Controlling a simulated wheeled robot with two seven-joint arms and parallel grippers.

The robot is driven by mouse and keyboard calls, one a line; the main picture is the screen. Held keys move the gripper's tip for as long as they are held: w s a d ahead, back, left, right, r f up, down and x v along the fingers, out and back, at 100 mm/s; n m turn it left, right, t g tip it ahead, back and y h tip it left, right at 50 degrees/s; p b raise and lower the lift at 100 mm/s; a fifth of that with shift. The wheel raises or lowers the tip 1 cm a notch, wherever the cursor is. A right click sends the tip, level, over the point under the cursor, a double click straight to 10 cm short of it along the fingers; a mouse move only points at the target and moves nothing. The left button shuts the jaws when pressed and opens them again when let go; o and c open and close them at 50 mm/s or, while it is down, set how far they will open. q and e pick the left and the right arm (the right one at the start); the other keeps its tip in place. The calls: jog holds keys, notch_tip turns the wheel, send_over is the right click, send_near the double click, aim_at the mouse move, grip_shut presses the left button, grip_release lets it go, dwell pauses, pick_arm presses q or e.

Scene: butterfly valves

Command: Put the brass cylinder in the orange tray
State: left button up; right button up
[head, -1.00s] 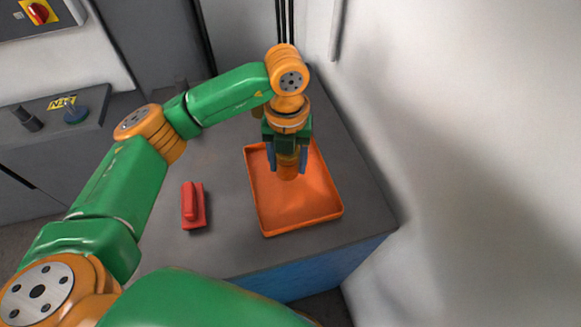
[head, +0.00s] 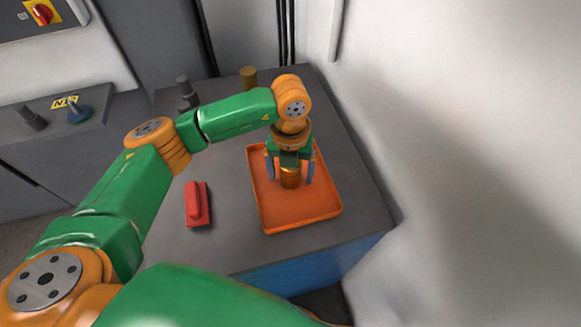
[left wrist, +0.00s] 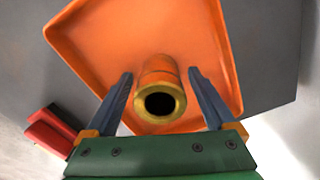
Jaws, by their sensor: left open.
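A brass cylinder (head: 290,178), hollow at its top end, stands upright in the orange tray (head: 325,205). In the left wrist view the cylinder (left wrist: 160,97) shows its dark round opening, with the tray (left wrist: 95,60) beneath. My left gripper (head: 290,172) is over the tray, pointing down. Its fingers are spread on either side of the cylinder, with visible gaps in the left wrist view (left wrist: 160,74). The cylinder's lower end looks to be on the tray floor. My right gripper is not in view.
A red block-shaped object (head: 197,204) lies left of the tray; it also shows in the left wrist view (left wrist: 50,130). An olive-brown cylinder (head: 248,78) and a dark fitting (head: 186,92) stand at the table's back. A white wall (head: 460,170) rises on the right.

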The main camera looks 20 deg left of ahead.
pick_arm(q)
jog(key=shift+r, duration=0.35)
notch_tip(320, 180, up, 12)
jog(key=b, duration=0.2)
jog(key=shift+f, duration=0.2)
